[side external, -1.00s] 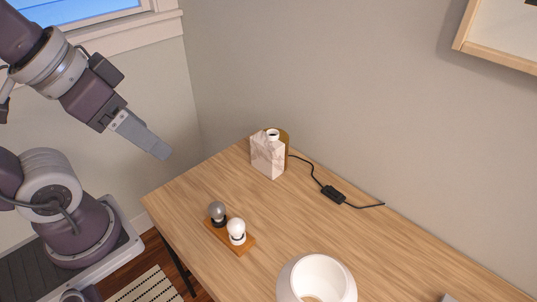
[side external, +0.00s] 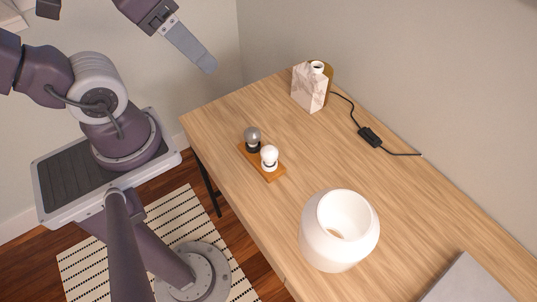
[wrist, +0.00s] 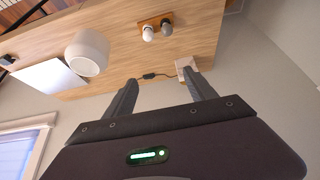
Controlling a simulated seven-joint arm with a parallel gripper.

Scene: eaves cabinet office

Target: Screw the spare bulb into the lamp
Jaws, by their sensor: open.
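The lamp base is a marble block (side external: 310,88) with a socket on top, at the back left of the desk; it also shows in the wrist view (wrist: 187,64). No bulb shows in its socket. A white bulb (side external: 269,154) and a grey bulb (side external: 253,136) stand upright in a wooden holder (side external: 275,175) near the desk's left edge. In the wrist view the white bulb (wrist: 148,33) and grey bulb (wrist: 167,29) are beyond the fingers. I cannot tell which is the spare. My gripper (wrist: 163,92) is open and empty, high in the air, clear of the lamp and bulbs.
A white round shade or pot (side external: 318,240), open at the top, stands toward the front of the desk. A dark cord with an inline switch (side external: 370,137) runs from the lamp along the wall. A grey flat slab (side external: 465,283) lies at lower right. The desk middle is clear.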

